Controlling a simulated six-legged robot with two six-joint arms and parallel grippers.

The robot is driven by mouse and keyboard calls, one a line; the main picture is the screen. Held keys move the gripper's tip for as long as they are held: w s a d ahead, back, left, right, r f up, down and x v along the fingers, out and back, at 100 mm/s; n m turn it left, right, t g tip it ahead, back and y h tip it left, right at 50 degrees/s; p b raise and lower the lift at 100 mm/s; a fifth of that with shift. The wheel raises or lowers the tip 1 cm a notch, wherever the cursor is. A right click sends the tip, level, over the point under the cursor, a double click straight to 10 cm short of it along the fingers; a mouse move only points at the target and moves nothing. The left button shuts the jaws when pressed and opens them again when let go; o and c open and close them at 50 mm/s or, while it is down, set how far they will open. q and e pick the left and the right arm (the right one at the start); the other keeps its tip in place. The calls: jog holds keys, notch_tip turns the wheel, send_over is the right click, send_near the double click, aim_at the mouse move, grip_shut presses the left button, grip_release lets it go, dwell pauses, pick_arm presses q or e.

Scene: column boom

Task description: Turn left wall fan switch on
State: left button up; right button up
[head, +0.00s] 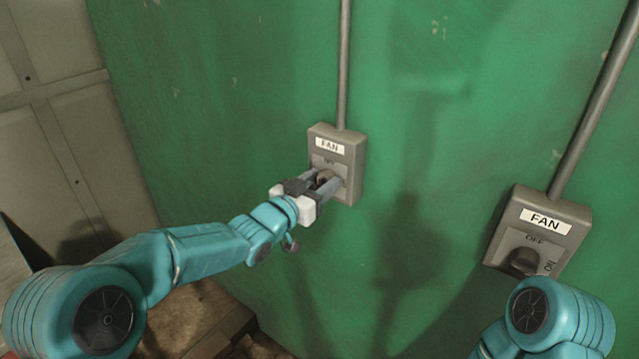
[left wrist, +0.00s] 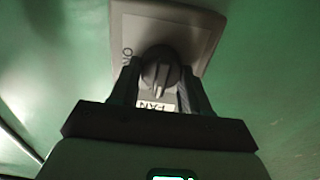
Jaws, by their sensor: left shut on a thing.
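The left fan switch is a grey wall box (head: 350,148) with a white FAN label and a dark rotary knob. In the left wrist view the box (left wrist: 195,28) appears upside down, with the ON mark at its left. My left gripper (head: 327,182) reaches the box from the lower left. In the left wrist view its fingers are shut on the knob (left wrist: 158,74), one on each side. The knob's ridge runs roughly up and down in that view, towards the FAN label. My right arm shows at the lower right, but its gripper is out of view.
A second grey FAN switch box (head: 575,213) with its own knob (head: 524,262) is on the right, with OFF and ON marks. Conduits (head: 344,60) run up the green wall (head: 220,80) from both boxes. Grey panels (head: 60,130) stand at the left.

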pick_arm(q)
jog(key=m+b, duration=0.2)
jog(key=b, duration=0.1)
jog(key=m+b, duration=0.4)
jog(key=b, duration=0.1)
jog(key=shift+d+f+m+b, duration=0.1)
jog(key=shift+f+m+b, duration=0.2)
jog(key=shift+b, duration=0.05)
jog(key=m+b, duration=0.2)
jog(key=shift+s+m, duration=0.1)
jog(key=shift+m, duration=0.2)
jog(key=m+b, duration=0.2)
jog(key=m, duration=0.3)
jog(key=shift+d+b, duration=0.1)
jog(key=shift+b, duration=0.25)
jog(key=shift+r+m+b, duration=0.15)
jog(key=shift+m+b, duration=0.4)
jog(key=shift+m, duration=1.15)
jog(key=shift+r, duration=0.1)
